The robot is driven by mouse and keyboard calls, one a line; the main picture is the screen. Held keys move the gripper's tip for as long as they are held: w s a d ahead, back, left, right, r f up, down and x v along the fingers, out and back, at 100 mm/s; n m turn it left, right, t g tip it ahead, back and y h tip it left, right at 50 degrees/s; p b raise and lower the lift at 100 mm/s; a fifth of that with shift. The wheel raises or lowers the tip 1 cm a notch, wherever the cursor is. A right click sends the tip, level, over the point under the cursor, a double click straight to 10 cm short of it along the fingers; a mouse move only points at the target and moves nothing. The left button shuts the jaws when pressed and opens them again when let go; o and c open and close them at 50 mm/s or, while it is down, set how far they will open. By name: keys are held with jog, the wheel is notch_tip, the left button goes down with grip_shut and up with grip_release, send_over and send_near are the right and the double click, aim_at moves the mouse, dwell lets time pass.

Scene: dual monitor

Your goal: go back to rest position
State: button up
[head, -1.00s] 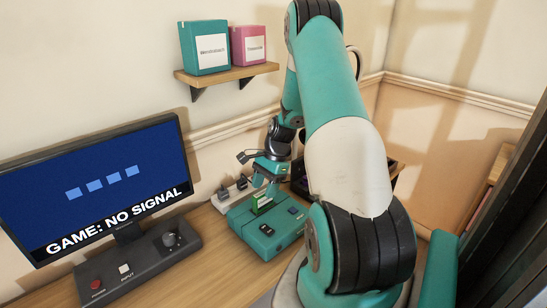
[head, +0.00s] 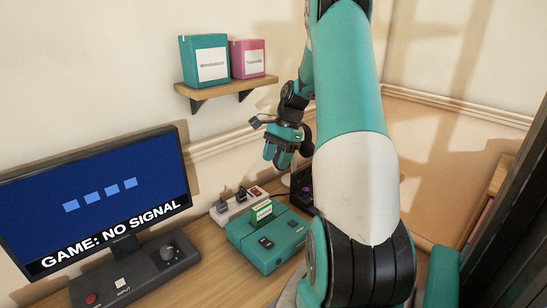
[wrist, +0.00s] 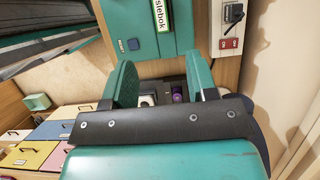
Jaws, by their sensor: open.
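My gripper (head: 284,158) hangs in the air above and behind the teal console (head: 270,245), with clear space between them. In the wrist view its two teal fingers (wrist: 162,68) stand apart with nothing held between them. A green cartridge (head: 262,213) with a pale label stands upright in the console's top; its label also shows in the wrist view (wrist: 160,15). My raised upper arm covers the area right of the console.
A monitor (head: 95,195) reads "GAME: NO SIGNAL" above a control panel (head: 135,272). A power strip (head: 232,208) lies behind the console, beside a dark device (head: 302,190). A wall shelf (head: 225,86) holds a teal box (head: 204,60) and a pink box (head: 248,58).

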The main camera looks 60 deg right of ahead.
dwell(0.3)
jog(key=w+a+r+n, duration=0.1)
jog(key=a+r+n, duration=0.3)
jog(key=a, duration=0.6)
jog(key=a+r+n, duration=0.2)
jog(key=a+n, duration=0.4)
jog(key=a, duration=0.3)
jog(key=w+a+r+n, duration=0.1)
jog(key=a+r+n, duration=0.35)
jog(key=a, duration=0.55)
jog(key=s+a+r+n+g, duration=0.1)
jog(key=s+a+n, duration=1.2)
jog(key=s+a, duration=0.2)
jog(key=shift+s+r, duration=0.2)
jog(key=shift+s, duration=0.25)
